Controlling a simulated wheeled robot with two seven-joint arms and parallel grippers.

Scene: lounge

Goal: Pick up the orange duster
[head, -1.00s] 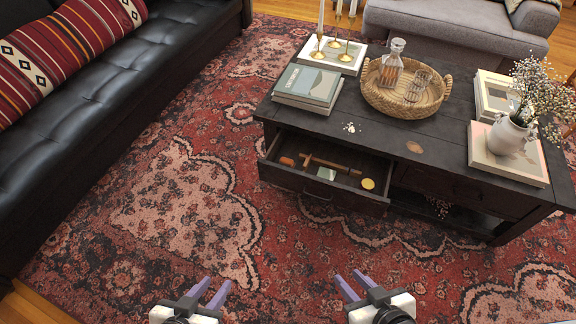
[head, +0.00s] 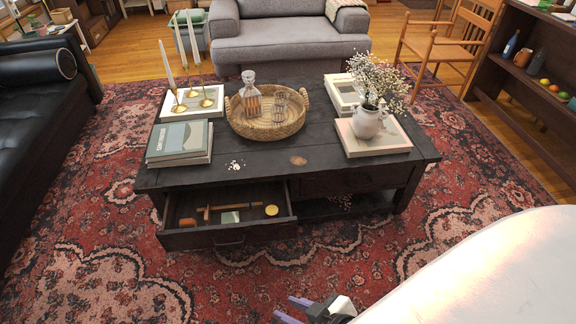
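The open drawer (head: 175,241) of the dark coffee table holds a small orange item (head: 187,222) at its left; it may be the orange duster, but it is too small to be sure. Beside it in the drawer lie a brown wooden stick-like piece (head: 235,207), a small pale green piece (head: 230,217) and a round yellow thing (head: 271,210). My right gripper (head: 284,306) is at the bottom edge, its purple fingers apart and empty, in front of and below the drawer. My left gripper is not in view.
The coffee table (head: 265,165) carries books (head: 180,142), candlesticks, a wicker tray (head: 267,131) and a vase (head: 367,122). A black sofa (head: 40,130) is at left, a grey sofa (head: 288,40) behind, a shelf at right. Rug in front of the drawer is clear.

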